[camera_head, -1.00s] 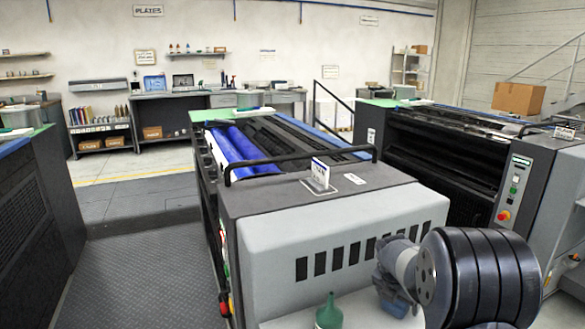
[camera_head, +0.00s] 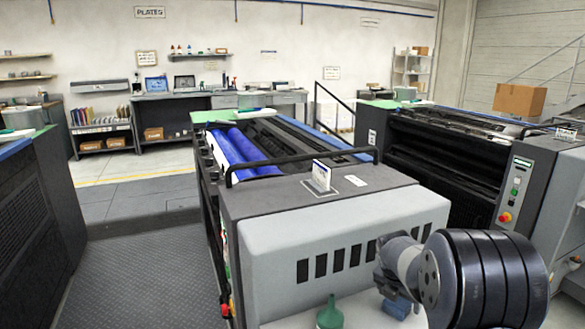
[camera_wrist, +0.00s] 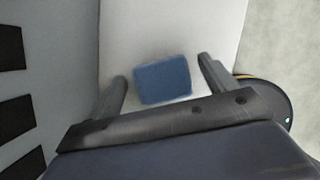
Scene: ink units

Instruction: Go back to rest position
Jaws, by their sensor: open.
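My gripper (camera_wrist: 162,70) is open in the wrist view, with its two dark fingers spread apart. A blue block-like item (camera_wrist: 163,80) shows between the fingers, against a white surface (camera_wrist: 170,30). I cannot tell how far below the fingers it lies. In the head view a small blue item (camera_head: 397,308) shows on the white surface at the bottom, just under my grey wrist. The fingers themselves are hidden or too small to tell there.
A green bottle (camera_head: 330,314) stands on the white surface, left of my arm. The grey press unit (camera_head: 340,235) with dark vents is close behind. A second press (camera_head: 440,150) stands at the right. A dark machine (camera_head: 45,200) stands at the left, with open floor (camera_head: 140,275) between.

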